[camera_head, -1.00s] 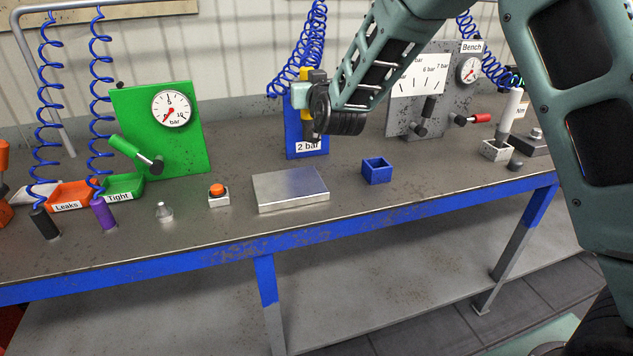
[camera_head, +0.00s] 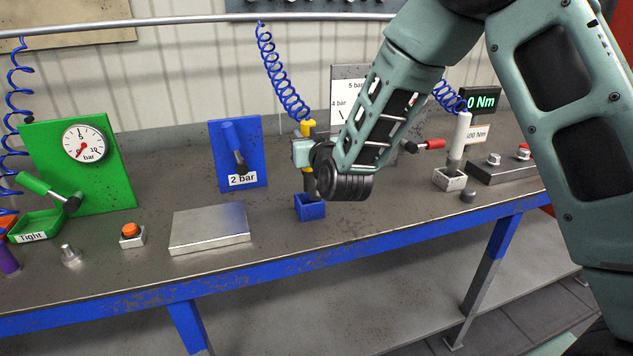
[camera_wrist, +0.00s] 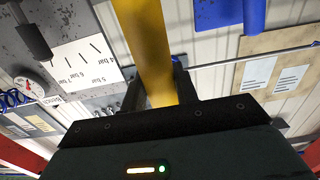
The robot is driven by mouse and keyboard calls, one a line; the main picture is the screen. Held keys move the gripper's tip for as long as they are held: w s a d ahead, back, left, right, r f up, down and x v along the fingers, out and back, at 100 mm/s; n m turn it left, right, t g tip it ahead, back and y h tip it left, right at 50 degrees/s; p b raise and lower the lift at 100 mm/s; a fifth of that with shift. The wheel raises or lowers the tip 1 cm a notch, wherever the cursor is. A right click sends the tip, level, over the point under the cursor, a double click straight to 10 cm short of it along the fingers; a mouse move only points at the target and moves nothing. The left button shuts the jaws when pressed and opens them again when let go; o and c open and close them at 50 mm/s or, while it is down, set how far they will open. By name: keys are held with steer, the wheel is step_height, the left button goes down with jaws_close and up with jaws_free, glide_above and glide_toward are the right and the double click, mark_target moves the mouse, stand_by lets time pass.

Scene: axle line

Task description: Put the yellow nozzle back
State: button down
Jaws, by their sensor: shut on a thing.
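My gripper (camera_head: 304,153) is shut on the yellow nozzle (camera_head: 307,128), which stands roughly upright. Its yellow top shows above the jaws and its lower yellow part and dark tip show below them. A small open blue box (camera_head: 311,209) sits on the bench directly below. The dark tip is at the box's opening; I cannot tell how far inside it is. A coiled blue hose runs up from the nozzle's top. In the wrist view the yellow nozzle (camera_wrist: 148,50) passes between the jaws.
A blue 2 bar panel (camera_head: 221,158) with a lever stands left, behind a metal plate (camera_head: 209,229). The green gauge panel (camera_head: 105,165) is further left. A white holder (camera_head: 449,180) with a white-handled tool stands right. Bench around the blue box is clear.

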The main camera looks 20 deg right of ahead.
mark_target(309, 181)
steer(key=shift+f+p, duration=0.45)
steer(key=shift+f, duration=3)
steer(key=shift+f, duration=0.1)
steer(key=shift+f, duration=0.1)
steer(key=c, duration=1.1)
jaws_free()
